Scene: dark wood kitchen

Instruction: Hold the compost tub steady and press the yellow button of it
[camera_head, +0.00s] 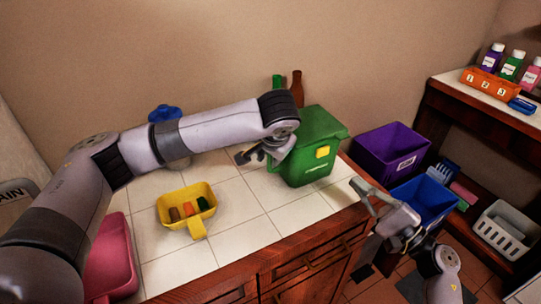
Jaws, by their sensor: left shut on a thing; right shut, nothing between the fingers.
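The green compost tub (312,165) stands upright on the white tiled counter, near its right end. Its yellow button (323,152) shows on the front face, and nothing covers it. My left gripper (262,158) is at the tub's left side and is shut on the tub there. The arm hides part of this grip, so the exact spot held is unclear. My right gripper (360,188) is shut and empty, to the right of and below the tub, apart from it and from the button.
A yellow dustpan-like tray (171,200) with small colored pieces sits on the counter. Bottles (297,88) stand behind the tub. Purple (376,151) and blue (415,204) bins stand right of the counter. A pink bin (112,252) is at lower left. The counter's front middle is clear.

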